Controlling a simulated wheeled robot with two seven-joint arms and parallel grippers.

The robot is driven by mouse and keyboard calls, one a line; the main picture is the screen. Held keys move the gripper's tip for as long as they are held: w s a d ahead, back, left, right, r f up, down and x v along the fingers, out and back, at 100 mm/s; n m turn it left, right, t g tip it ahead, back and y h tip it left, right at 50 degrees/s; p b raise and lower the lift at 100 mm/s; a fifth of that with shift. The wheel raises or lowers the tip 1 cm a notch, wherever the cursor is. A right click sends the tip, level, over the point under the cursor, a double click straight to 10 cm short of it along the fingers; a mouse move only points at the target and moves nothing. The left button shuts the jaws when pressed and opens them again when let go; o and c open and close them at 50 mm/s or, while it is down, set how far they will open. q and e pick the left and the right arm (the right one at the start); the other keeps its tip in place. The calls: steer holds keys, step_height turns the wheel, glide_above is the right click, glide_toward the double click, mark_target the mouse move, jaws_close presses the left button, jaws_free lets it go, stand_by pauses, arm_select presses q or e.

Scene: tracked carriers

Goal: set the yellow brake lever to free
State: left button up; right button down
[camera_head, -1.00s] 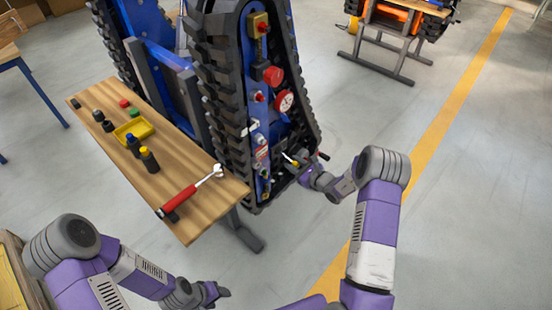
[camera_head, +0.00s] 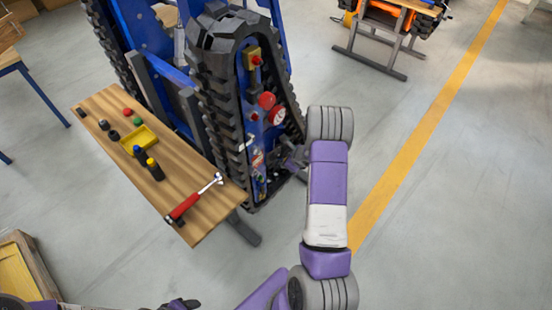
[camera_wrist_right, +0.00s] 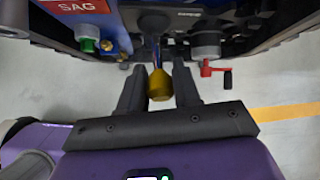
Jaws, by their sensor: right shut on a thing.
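The yellow brake lever shows its yellow knob (camera_wrist_right: 160,84) in the right wrist view. Its thin shaft runs up from the knob toward the carrier. My right gripper (camera_wrist_right: 160,75) has one finger on each side of the lever and is shut on it. In the head view my right gripper (camera_head: 286,158) is at the low end of the blue carrier's side panel (camera_head: 256,140), and the lever is hidden behind it and my arm. My left gripper (camera_head: 182,303) is only partly in view at the bottom edge, and its fingers cannot be made out.
A red crank (camera_wrist_right: 215,72) is close right of my right gripper, and a green knob (camera_wrist_right: 88,45) is to its left. Black tracks (camera_head: 217,110) border the panel. A wooden bench (camera_head: 215,205) with a red-handled tool (camera_head: 184,207) stands left.

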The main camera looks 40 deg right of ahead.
steer(key=shift+d, duration=0.1)
stand_by(0.3)
steer(key=c, duration=0.9)
jaws_free()
steer(key=p+v, duration=0.1)
steer(key=v, duration=0.6)
steer(key=shift+s+r, duration=0.1)
steer(key=shift+r, duration=0.3)
